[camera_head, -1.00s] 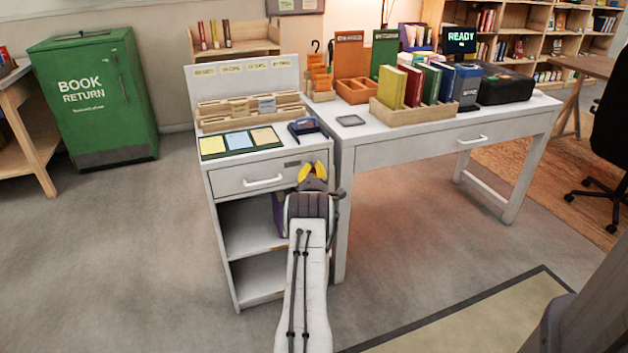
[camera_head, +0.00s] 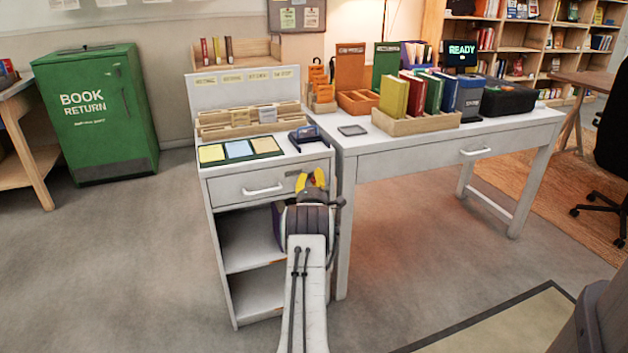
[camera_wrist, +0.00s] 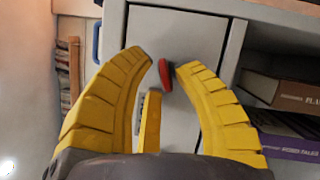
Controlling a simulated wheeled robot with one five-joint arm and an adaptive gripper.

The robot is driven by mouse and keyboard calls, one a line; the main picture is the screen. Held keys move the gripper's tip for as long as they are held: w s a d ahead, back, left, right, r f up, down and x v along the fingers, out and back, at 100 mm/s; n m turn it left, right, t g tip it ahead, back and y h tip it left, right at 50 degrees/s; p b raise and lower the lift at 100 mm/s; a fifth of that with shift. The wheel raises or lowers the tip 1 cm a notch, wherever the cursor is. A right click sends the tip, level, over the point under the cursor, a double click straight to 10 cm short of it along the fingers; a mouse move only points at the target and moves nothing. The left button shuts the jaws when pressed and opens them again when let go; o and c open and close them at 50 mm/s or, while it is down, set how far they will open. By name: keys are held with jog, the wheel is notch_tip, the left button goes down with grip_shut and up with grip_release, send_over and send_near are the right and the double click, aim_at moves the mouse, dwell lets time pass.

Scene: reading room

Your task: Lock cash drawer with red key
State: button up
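The white drawer (camera_head: 228,189) is at the top of the small white cabinet, with a pale bar handle (camera_head: 263,190); it looks shut. My gripper (camera_head: 314,178) is at the right end of this drawer's front, yellow fingers pointing at it. In the wrist view the yellow fingers (camera_wrist: 163,64) stand apart in front of the white drawer front (camera_wrist: 180,28). A small red piece (camera_wrist: 164,75), seemingly the red key's head, lies between the fingertips, close to the right one; I cannot tell if they touch.
Open shelves under the drawer hold books (camera_wrist: 295,98). On the cabinet top are a card tray (camera_head: 250,122), a mat with coloured cards (camera_head: 239,150) and a dark blue device (camera_head: 305,134). A white desk (camera_head: 400,150) stands at the right. Floor at left is clear.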

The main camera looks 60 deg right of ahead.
jog(key=shift+o, duration=1.1)
jog(key=shift+s, duration=0.1)
jog(key=shift+s+f, duration=0.1)
jog(key=shift+s, duration=0.05)
jog(key=v, duration=1.1)
jog(key=shift+s+a, duration=0.2)
jog(key=shift+a, duration=0.15)
jog(key=shift+c, duration=0.3)
